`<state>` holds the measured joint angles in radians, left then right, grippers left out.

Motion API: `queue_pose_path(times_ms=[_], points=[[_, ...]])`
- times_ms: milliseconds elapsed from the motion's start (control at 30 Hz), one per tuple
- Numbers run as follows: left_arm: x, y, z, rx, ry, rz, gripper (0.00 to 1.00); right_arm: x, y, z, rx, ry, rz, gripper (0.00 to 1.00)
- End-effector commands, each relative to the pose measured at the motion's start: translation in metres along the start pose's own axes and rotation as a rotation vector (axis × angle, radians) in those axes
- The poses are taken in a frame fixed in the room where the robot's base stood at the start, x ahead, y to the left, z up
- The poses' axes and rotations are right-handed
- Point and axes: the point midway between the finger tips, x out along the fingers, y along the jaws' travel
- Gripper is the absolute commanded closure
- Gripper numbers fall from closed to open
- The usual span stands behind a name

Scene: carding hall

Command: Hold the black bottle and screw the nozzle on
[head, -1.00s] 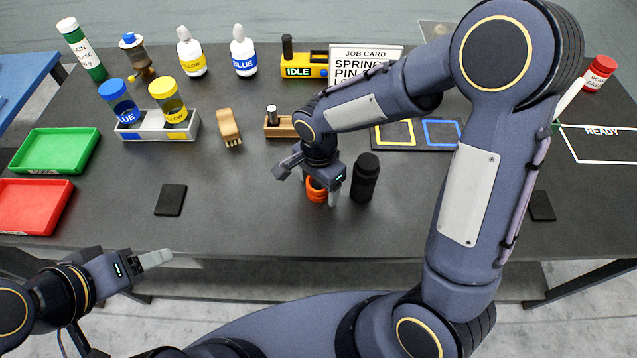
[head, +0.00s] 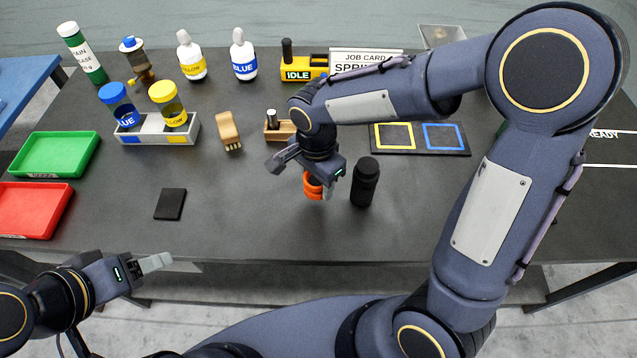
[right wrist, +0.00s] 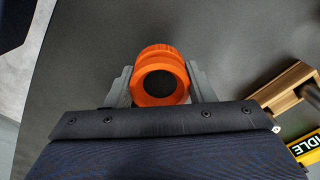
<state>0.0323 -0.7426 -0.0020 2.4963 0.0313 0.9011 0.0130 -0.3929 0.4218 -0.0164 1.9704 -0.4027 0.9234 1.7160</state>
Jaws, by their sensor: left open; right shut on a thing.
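The black bottle (head: 365,182) stands upright on the dark table, right of my right gripper and apart from it. The orange nozzle (head: 312,187) is between the fingers of my right gripper (head: 318,184), low over or on the table; I cannot tell if it touches. In the right wrist view the nozzle (right wrist: 160,76) shows a round dark opening, with a grey finger of my right gripper (right wrist: 160,86) on each side. My left gripper (head: 155,263) is open and empty, in front of the table's near edge at left.
A black pad (head: 170,204) lies left of centre. Behind are a wooden brush (head: 228,131), a small wooden block (head: 272,136) and a bottle rack (head: 156,139). Green (head: 55,154) and red (head: 35,210) trays are at left. The table between pad and nozzle is clear.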

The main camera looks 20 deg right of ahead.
Motion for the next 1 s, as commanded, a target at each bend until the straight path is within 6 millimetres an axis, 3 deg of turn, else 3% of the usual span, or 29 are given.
queue_pose_path(times_ms=[200,500,700,1000], points=[[0.006,-0.003,0.003,0.0,0.0,0.0,0.39,-0.049,0.021,0.041,-0.007,0.0,-0.008,0.76],[0.014,-0.006,0.007,0.0,0.0,0.0,0.39,-0.075,0.052,0.096,-0.004,0.0,-0.003,0.76],[0.015,-0.007,0.007,0.0,0.0,0.0,0.39,-0.083,0.06,0.11,-0.001,0.0,-0.001,0.76],[0.015,-0.007,0.007,0.0,0.0,0.0,0.39,-0.084,0.061,0.112,0.001,0.0,0.0,0.76]])
